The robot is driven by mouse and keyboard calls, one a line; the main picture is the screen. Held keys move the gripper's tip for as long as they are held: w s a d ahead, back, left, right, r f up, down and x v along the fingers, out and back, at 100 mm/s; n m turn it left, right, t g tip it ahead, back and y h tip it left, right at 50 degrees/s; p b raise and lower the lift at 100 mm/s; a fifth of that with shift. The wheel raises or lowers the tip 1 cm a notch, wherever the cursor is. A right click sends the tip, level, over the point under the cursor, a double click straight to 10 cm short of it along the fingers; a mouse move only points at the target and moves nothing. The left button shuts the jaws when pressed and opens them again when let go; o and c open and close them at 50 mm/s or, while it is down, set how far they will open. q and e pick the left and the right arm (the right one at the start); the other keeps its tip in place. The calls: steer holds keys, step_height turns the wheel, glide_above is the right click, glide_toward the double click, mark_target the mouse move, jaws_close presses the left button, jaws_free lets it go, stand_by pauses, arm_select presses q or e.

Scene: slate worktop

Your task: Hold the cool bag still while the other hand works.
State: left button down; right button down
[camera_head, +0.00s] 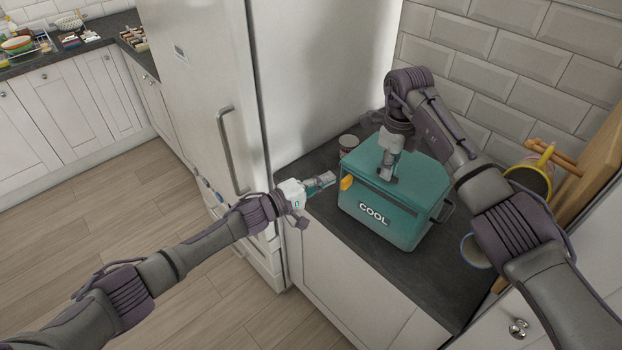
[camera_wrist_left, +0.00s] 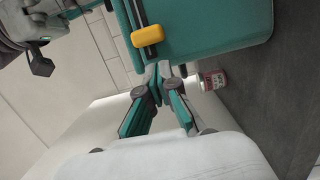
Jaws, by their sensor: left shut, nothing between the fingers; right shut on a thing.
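The teal cool bag (camera_head: 407,235), marked COOL, stands upright on the dark worktop with its lid closed. A yellow tab (camera_head: 346,182) sits at its left end and also shows in the left wrist view (camera_wrist_left: 147,36). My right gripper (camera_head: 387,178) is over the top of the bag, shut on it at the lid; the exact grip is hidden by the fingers. My left gripper (camera_head: 332,178) is shut and empty, just left of the bag near the yellow tab. In the left wrist view its closed fingertips (camera_wrist_left: 165,68) are close to the bag's side; I cannot tell whether they touch.
A small jar (camera_head: 348,144) stands behind the bag, beside the fridge (camera_head: 205,80). A yellow-handled pot (camera_head: 530,180), a wooden board (camera_head: 597,178) and a blue-rimmed round item (camera_head: 474,252) are to the right. Bare worktop (camera_head: 350,245) lies in front of the bag.

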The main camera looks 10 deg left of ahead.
arm_select(q)
steer(key=shift+s+d, duration=0.5)
steer(key=shift+d, duration=0.15)
steer(key=s+d, duration=0.3)
steer(key=d, duration=0.1)
steer(key=s+d, duration=0.3)
steer(key=d, duration=0.2)
steer(key=s+d, duration=0.4)
steer(key=shift+d, duration=0.4)
steer(key=shift+w+a, duration=0.3)
steer(key=shift+a, duration=0.05)
steer(key=w+a, duration=0.2)
steer(key=shift+a, duration=0.35)
steer(key=v, duration=1)
